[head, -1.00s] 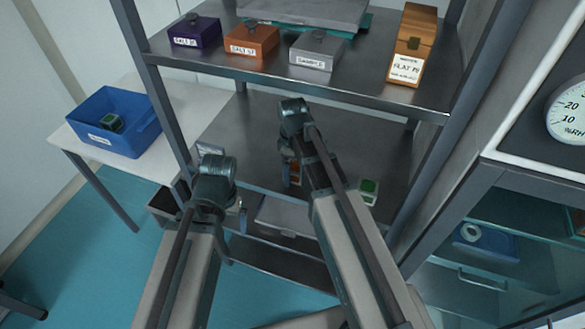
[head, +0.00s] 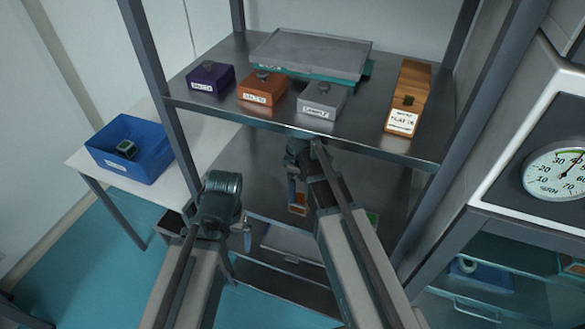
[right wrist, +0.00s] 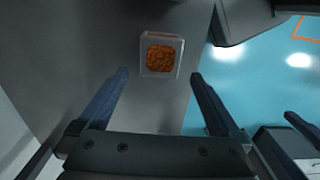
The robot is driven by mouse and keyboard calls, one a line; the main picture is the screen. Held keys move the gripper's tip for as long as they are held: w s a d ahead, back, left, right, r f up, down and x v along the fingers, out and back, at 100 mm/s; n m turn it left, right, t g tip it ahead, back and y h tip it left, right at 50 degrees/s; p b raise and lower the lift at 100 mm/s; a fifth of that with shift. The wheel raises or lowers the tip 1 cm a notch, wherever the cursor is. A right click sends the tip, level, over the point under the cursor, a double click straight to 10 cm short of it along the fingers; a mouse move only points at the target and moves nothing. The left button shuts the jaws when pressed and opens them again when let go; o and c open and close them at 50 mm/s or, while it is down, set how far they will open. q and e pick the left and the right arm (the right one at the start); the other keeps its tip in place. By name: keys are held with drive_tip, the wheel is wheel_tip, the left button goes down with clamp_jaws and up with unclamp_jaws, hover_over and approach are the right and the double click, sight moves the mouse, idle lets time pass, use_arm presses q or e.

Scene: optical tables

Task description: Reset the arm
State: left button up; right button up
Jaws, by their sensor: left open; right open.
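My left gripper (head: 243,232) hangs in front of the shelf unit in the head view. Its far parts are mostly hidden behind its wrist. My right gripper (head: 298,190) points down over the lower shelf (head: 263,170), below the front edge of the upper shelf. In the right wrist view its two fingers (right wrist: 159,75) are spread apart. A small pale box with orange contents (right wrist: 160,57) shows between and beyond the fingertips, resting on a grey surface. I see no object held in the right gripper.
The upper shelf (head: 350,142) bears purple (head: 210,78), orange (head: 262,88) and grey (head: 321,101) boxes, a grey tray (head: 310,53) and a wooden case (head: 408,90). A blue bin (head: 130,147) stands left. A cabinet with a dial (head: 555,172) stands right. Shelf posts flank my arms.

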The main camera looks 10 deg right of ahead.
sight(298, 197)
drive_tip(key=shift+f, duration=0.1)
wheel_tip(298, 197, down, 8)
drive_tip(key=b, duration=0.7)
drive_tip(key=shift+r+b, duration=0.2)
drive_tip(key=shift+b, duration=0.15)
drive_tip(key=shift+r, duration=0.2)
